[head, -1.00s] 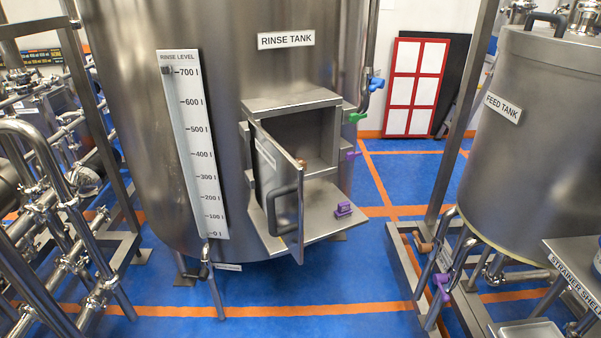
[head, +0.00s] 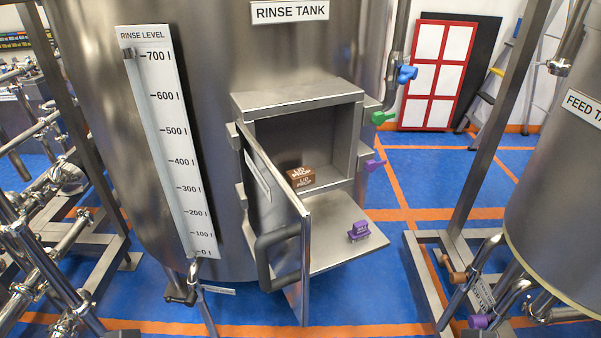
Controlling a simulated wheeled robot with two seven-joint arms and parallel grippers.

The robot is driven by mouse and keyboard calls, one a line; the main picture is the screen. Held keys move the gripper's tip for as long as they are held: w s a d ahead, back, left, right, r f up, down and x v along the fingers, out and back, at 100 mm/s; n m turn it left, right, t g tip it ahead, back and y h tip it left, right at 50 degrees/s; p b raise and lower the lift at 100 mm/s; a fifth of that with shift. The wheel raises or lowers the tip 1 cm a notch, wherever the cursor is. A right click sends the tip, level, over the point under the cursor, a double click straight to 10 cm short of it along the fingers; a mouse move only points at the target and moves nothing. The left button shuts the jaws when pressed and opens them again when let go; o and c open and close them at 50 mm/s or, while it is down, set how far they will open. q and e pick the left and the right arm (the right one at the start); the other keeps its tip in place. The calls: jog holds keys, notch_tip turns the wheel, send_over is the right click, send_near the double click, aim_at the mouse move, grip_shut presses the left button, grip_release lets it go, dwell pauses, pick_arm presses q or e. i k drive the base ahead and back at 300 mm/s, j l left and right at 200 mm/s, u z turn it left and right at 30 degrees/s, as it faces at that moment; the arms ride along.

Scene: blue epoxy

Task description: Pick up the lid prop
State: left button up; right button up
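The lid prop (head: 301,178) is a small brown block with "LID PROP" lettering. It sits inside the open steel box on the front of the rinse tank, near the box's left side, just behind the door's edge. The box door (head: 273,220) is swung open toward me, with a dark curved handle (head: 277,257). The door may hide part of the space left of the block. Neither of my grippers is in view.
A purple clamp-like item (head: 359,231) rests on the shelf (head: 335,243) in front of the box. Green (head: 382,118) and purple (head: 374,166) handles stick out at the box's right. The feed tank (head: 560,190) stands at right. Blue floor between is clear.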

aim_at(298, 178)
jog(key=i+l+u, duration=0.25)
jog(key=u, duration=0.15)
jog(key=i+l+u, duration=0.15)
jog(key=l+u, duration=0.15)
jog(key=u, duration=0.15)
jog(key=i+l+u, duration=0.15)
jog(key=l+u, duration=0.25)
jog(key=i+l+u, duration=0.1)
jog(key=l+u, duration=0.3)
